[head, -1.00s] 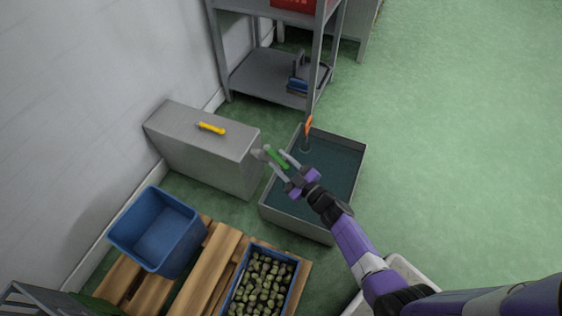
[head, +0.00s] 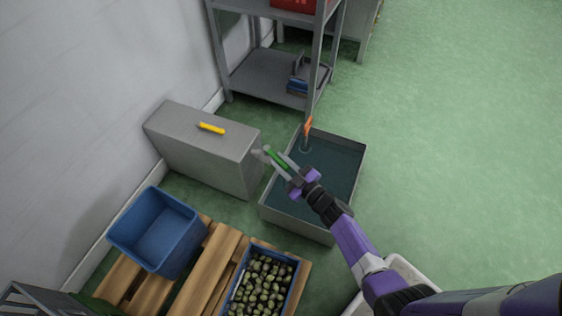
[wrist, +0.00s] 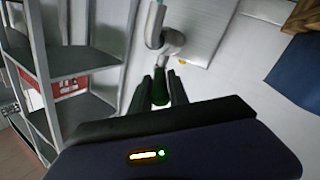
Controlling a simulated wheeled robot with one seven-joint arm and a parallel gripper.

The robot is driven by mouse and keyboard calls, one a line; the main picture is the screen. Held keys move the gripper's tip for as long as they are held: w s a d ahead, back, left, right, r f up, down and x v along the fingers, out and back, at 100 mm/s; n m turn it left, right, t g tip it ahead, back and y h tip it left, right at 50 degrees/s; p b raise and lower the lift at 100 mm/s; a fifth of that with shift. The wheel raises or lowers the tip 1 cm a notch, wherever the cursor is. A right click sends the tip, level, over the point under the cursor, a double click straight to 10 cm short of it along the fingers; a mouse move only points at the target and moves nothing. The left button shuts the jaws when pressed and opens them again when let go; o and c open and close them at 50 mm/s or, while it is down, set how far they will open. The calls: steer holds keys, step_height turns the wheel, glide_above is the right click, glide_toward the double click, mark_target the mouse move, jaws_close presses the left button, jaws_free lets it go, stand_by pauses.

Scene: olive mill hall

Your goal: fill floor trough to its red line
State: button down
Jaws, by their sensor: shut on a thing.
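The floor trough (head: 297,222) is a grey rectangular basin on the green floor, with dark water (head: 335,165) in it. I cannot make out a red line on it. A slim orange thing (head: 308,127) stands at its far left corner, with a pale ring on the water below. My gripper (head: 278,157) is over the trough's left side, shut on a green handle (head: 274,156). In the wrist view the green handle (wrist: 160,90) sits between my fingers, with a grey metal pipe fitting (wrist: 170,42) just beyond it.
A grey box (head: 195,150) with a yellow bar (head: 211,128) stands left of the trough. A blue bin (head: 155,232) and a crate of olives (head: 262,282) are on a wooden pallet (head: 210,262) in front. A metal shelf (head: 265,75) stands behind. The floor at right is clear.

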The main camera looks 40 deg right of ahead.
stand_by(0.7)
steer(key=shift+d+r+n+y+p, duration=0.1)
steer(key=shift+d+n+y+p, duration=0.3)
steer(key=shift+y, duration=0.3)
steer(key=n+y+b, duration=0.1)
steer(key=y, duration=0.1)
steer(key=d+n+y, duration=0.1)
steer(key=y, duration=0.1)
steer(key=d+n+g+y+b, duration=0.1)
steer(key=shift+w+d+f+n+y+b, duration=0.15)
steer(key=shift+w+f+n+y+b, duration=0.1)
steer(key=shift+n+y+b, duration=0.15)
steer(key=shift+d+r+n+y, duration=0.1)
steer(key=shift+r+n+y, duration=0.05)
steer(key=shift+n+y, duration=0.2)
steer(key=c, duration=1.3)
jaws_free()
steer(key=shift+c, duration=0.2)
